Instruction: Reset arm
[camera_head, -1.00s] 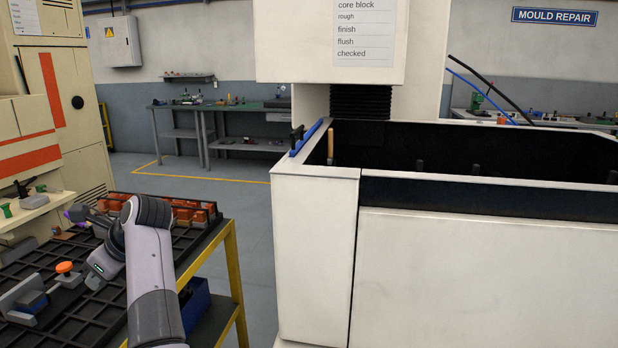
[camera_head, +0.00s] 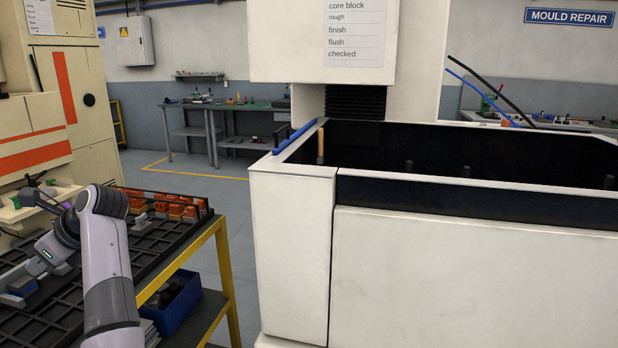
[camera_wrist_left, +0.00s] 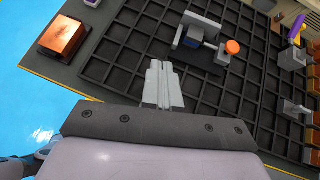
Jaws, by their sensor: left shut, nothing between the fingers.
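My left arm (camera_head: 108,265) rises from the lower left and bends over a black gridded rack. My left gripper (camera_head: 62,268) hangs low over the rack, partly hidden by my arm. In the left wrist view its two pale fingers (camera_wrist_left: 160,85) are shut together with nothing between them, above the black grid (camera_wrist_left: 120,60). A grey fixture with a blue part (camera_wrist_left: 195,38) and an orange knob (camera_wrist_left: 232,47) lie ahead and to the right of the fingertips. My right gripper is not in view.
Orange-copper electrodes (camera_head: 180,208) stand at the rack's far end. A copper block (camera_wrist_left: 65,36) sits at the left in the wrist view. The yellow-framed cart (camera_head: 228,285) holds a blue bin (camera_head: 175,305) below. A white machine (camera_head: 290,245) stands to the right, with floor between.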

